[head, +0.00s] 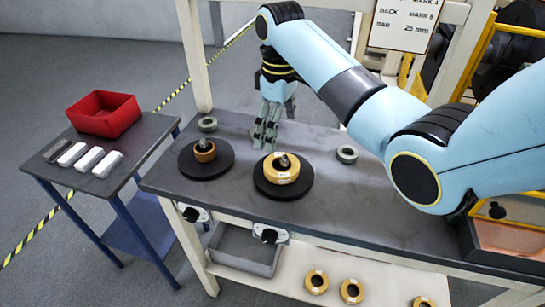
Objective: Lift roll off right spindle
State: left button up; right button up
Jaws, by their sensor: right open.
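Two round black spindle bases stand on the dark workbench (355,200). The right spindle (284,161) carries a large gold-coloured roll (277,177) lying flat around its post. The left spindle base (184,165) carries a smaller brown-copper roll (204,151). My right gripper (264,142) points down, open and empty, just behind and slightly left of the gold roll. I cannot tell how high it is above the bench. My right arm comes in from the right. My left gripper is not in view.
Grey rings lie behind the left spindle (208,124) and right of the right spindle (347,154). A side table at left holds a red bin (104,113) and several wrapped bars. Several rolls lie on the lower shelf beside a grey tray (244,249).

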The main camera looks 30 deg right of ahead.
jog(key=f, duration=0.2)
jog(key=s+f, duration=0.1)
jog(key=shift+f, duration=0.4)
jog(key=shift+w+f, duration=0.1)
jog(key=shift+f, duration=0.6)
jog(key=f, duration=0.3)
jog(key=shift+s+a+f, duration=0.15)
jog(key=shift+s+f, duration=0.15)
jog(key=shift+f, duration=0.5)
jog(key=c, duration=0.5)
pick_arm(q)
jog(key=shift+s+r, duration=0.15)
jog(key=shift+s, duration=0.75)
pick_arm(e)
jog(key=c, duration=0.7)
